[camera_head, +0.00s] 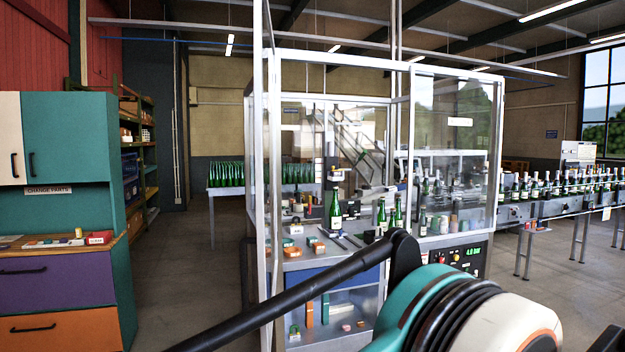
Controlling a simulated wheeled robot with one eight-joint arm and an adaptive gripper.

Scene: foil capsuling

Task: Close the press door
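The press (345,62) is a tall metal-framed cabinet with clear panels, in the middle of the view. Its front appears open between the left post and the middle post. A narrow framed panel (263,180) stands at the left front corner, nearly edge-on to me. It looks like the door swung outward, but I cannot tell for certain. Inside, a green bottle (335,212) stands upright on the work deck, with more bottles to its right. My arm, teal, cream and black, fills the lower right foreground and covers part of the press's front. My gripper is not visible.
A teal cabinet (70,135) with purple and orange drawers stands at the left. Behind the press is a table of green bottles (232,173). A conveyor (560,208) carrying bottles runs to the right. Open floor (190,290) lies between cabinet and press.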

